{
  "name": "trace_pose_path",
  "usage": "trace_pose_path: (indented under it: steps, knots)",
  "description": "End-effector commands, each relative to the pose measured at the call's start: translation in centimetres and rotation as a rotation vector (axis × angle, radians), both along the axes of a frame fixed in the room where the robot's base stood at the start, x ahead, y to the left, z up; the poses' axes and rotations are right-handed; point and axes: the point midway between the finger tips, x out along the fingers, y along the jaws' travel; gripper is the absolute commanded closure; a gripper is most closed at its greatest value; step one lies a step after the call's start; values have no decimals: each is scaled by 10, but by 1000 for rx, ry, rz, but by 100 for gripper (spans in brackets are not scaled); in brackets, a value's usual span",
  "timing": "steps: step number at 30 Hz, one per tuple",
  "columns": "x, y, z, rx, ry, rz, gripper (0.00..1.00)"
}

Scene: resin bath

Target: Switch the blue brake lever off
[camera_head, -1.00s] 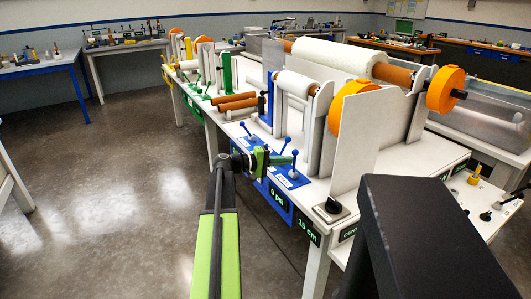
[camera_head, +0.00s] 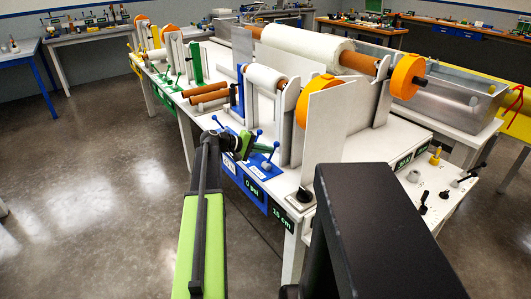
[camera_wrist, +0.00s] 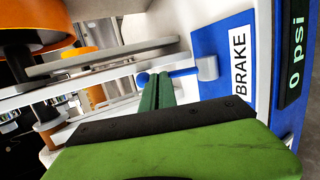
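The fingers partly hide the panel there.
A "0 psi" display (camera_wrist: 295,55) sits beside the BRAKE panel. White upright plates and orange discs (camera_head: 320,90) stand behind the levers. The floor to the left is clear.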

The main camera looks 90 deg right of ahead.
Motion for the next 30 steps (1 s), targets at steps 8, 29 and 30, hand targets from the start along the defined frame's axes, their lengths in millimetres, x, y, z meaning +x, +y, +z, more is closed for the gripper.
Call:
trace_pose_path:
  steps: [8, 29, 30]
  knots:
    - [-3, -1, 0, -2, 1, -1, 100]
    - [83, 36, 61, -3, 2, 12, 100]
    - [89, 38, 64, -4, 2, 11, 100]
